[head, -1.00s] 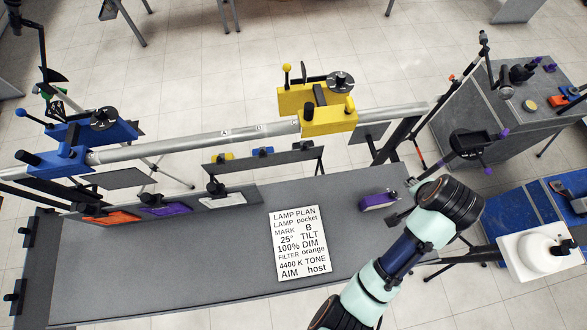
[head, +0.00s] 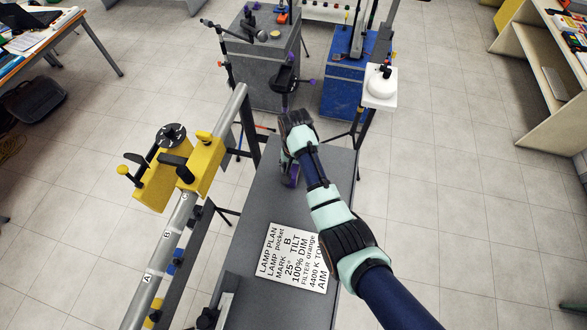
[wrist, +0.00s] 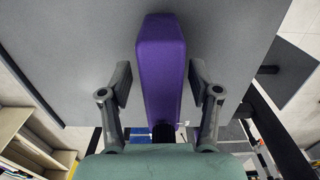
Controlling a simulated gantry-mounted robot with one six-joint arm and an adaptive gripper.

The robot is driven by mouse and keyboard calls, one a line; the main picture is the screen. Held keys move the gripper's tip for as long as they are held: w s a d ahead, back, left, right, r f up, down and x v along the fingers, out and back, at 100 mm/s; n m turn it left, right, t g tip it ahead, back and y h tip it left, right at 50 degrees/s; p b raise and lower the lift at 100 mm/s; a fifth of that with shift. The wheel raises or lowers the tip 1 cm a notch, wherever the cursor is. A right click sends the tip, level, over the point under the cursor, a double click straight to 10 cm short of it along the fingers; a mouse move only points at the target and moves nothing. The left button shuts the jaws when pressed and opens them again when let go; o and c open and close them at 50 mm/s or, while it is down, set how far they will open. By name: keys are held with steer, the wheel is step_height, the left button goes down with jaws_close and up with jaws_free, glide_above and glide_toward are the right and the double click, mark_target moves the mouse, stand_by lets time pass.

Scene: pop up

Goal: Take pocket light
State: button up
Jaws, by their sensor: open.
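The pocket light appears to be the long purple block (wrist: 160,75) on the grey table (head: 255,205). In the wrist view it lies lengthwise between the two fingers of my gripper (wrist: 163,84). The fingers are spread open, one on each side, with a visible gap to the block. In the head view my wrist hides most of the block, and a purple part (head: 291,178) shows just below it. The fingers are hard to make out there.
A white lamp plan card (head: 291,258) lies on the table nearer to me. A yellow clamp unit (head: 203,165) sits on the metal rail (head: 170,245) at the left. A grey cabinet (head: 265,60) and a blue cabinet (head: 345,95) stand beyond the table.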

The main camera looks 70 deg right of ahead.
steer(key=shift+f, duration=0.8)
steer(key=shift+w, duration=0.1)
jaws_close()
steer(key=shift+r, duration=0.1)
step_height(320, 180, up, 12)
steer(key=shift+d+f+p, duration=0.1)
steer(key=shift+p, duration=0.85)
step_height(320, 180, up, 8)
steer(key=p, duration=0.8)
